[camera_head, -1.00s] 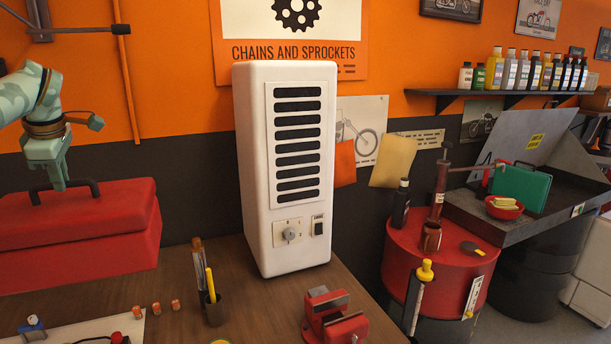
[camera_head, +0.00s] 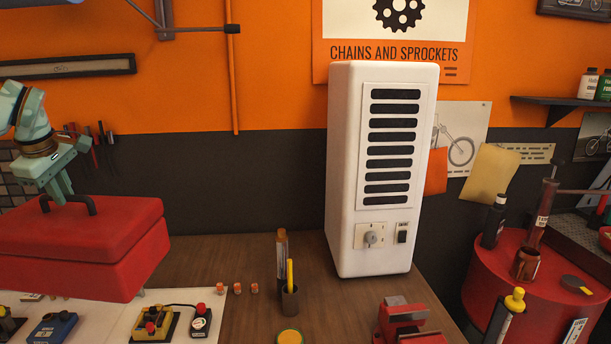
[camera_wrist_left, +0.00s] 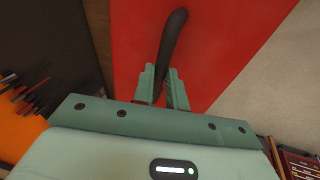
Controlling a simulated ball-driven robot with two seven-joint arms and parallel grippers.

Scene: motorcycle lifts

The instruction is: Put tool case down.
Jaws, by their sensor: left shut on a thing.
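The red tool case (camera_head: 88,246) hangs at the left in the head view, with its black handle (camera_head: 84,201) on top. My left gripper (camera_head: 66,197) is shut on that handle from above. The case appears to be held above the workbench (camera_head: 325,300), slightly tilted. In the left wrist view the fingers (camera_wrist_left: 164,88) close around the black handle (camera_wrist_left: 174,35), with the red lid (camera_wrist_left: 215,45) behind it. The underside of the case is hidden. My right gripper is not in view.
A white vented heater (camera_head: 382,170) stands on the bench. A pen cup (camera_head: 290,300), a red vise (camera_head: 405,322) and small orange pieces (camera_head: 238,288) are nearby. Switch boxes (camera_head: 153,322) lie on a white board below the case. Bare wood lies between case and heater.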

